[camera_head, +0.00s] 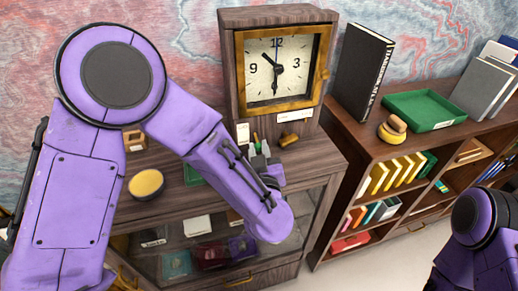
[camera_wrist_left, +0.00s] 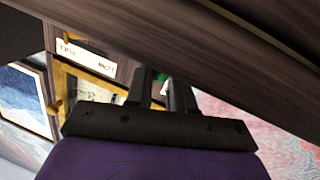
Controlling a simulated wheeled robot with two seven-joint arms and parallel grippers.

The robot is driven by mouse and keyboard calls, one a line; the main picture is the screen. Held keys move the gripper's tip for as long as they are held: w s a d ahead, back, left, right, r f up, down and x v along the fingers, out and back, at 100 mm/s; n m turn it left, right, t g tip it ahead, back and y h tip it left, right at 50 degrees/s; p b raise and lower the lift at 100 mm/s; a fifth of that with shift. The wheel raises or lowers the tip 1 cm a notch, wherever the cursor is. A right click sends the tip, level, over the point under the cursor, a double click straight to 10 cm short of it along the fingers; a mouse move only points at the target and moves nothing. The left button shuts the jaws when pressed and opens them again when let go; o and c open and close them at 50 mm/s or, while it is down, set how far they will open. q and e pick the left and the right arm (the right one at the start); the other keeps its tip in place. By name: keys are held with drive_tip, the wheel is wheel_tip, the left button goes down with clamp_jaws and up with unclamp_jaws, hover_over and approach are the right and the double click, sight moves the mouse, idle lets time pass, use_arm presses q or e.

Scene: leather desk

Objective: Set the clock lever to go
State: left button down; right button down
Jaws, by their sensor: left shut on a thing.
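The wooden clock (camera_head: 232,82) stands upright on a dark wooden cabinet, with a gold-framed white dial (camera_head: 275,68). My right gripper is out of view.
A yellow-topped round tin (camera_head: 146,184) is on the cabinet at left. The bookcase at right carries a black book (camera_head: 362,70), a green tray (camera_head: 424,108) and a yellow round object (camera_head: 391,130).

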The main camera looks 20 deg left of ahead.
sight(258, 147)
use_arm(q)
drive_tip(key=r+g+p, duration=0.1)
drive_tip(key=g+p, duration=0.1)
drive_tip(key=shift+r+h+p, duration=0.25)
drive_tip(key=shift+h+p, duration=0.1)
drive_tip(key=shift+h, duration=0.05)
drive_tip(key=shift+r+g+h, duration=0.1)
drive_tip(key=shift+g+h, duration=0.2)
drive_tip(key=r+g+h, duration=0.1)
drive_tip(key=g, duration=0.1)
drive_tip(key=r+n+g+h, duration=0.1)
drive_tip(key=shift+w+g, duration=0.15)
drive_tip(key=shift+g, duration=0.25)
drive_tip(key=shift+w+a+r+g+h, duration=0.15)
drive_tip(key=shift+r+g+h, duration=0.2)
drive_tip(key=shift+g, duration=0.3)
drive_tip(key=shift+w+a+r+g+h, duration=0.1)
drive_tip(key=shift+r+g+h, duration=0.2)
drive_tip(key=shift+g, duration=0.35)
drive_tip(key=c, duration=1)
unclamp_jaws()
drive_tip(key=shift+c, duration=0.2)
drive_tip(key=shift+o, duration=0.3)
drive_tip(key=shift+w+f, duration=0.1)
drive_tip(key=shift+w, duration=0.05)
